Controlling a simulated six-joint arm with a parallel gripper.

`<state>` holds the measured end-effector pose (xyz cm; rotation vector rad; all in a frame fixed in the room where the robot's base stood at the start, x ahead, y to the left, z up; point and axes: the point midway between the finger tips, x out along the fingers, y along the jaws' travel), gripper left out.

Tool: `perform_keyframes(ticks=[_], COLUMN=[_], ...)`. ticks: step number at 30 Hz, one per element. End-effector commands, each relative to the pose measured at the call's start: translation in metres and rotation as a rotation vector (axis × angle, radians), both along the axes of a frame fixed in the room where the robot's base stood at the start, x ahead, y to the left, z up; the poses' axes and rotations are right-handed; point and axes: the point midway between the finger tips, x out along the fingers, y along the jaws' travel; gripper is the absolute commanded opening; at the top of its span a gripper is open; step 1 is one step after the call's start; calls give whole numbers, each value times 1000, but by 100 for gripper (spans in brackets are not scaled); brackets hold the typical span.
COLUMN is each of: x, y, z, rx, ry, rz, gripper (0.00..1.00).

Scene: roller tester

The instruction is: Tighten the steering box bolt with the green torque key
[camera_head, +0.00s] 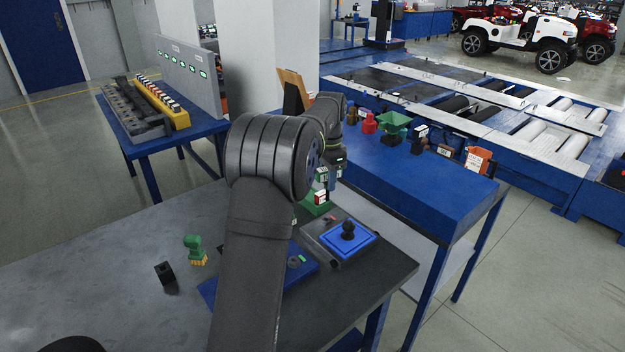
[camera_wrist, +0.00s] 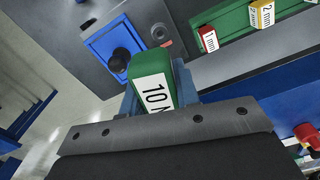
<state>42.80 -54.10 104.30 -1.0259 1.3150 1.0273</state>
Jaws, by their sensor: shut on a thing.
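The green torque key (camera_wrist: 145,70), with a white label starting "10 N", is held in my gripper (camera_wrist: 158,88) in the wrist view. My gripper's blue jaws are shut around it. In the head view my gripper (camera_head: 331,176) hangs above the dark table, behind and left of the steering box. The steering box looks to be the blue square block (camera_head: 336,240) on a grey plate, with a black round bolt or knob (camera_head: 348,229) on top. The block (camera_wrist: 104,42) and black knob (camera_wrist: 118,61) also show in the wrist view. The key appears apart from the knob; its tip is hidden.
A green holder (camera_wrist: 235,32) with red and yellow mm tags stands close by. A green brush-like item (camera_head: 194,249), a black block (camera_head: 165,272) and a blue mat (camera_head: 207,291) lie left. A blue bench (camera_head: 420,200) with several small items stands right.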

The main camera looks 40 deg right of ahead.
Motion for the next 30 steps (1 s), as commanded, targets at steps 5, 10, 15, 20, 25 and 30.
perform_keyframes(ticks=[5, 10, 15, 20, 25, 30], x=[0, 0, 0, 0, 0, 0], y=[0, 1, 1, 1, 1, 1], z=[1, -2, -13, -29, -44, -54], rx=[0, 0, 1, 1, 0, 1], ry=[-1, 0, 1, 1, 0, 1], rz=[0, 1, 1, 1, 1, 1], gripper=[0, 0, 0, 0, 0, 0])
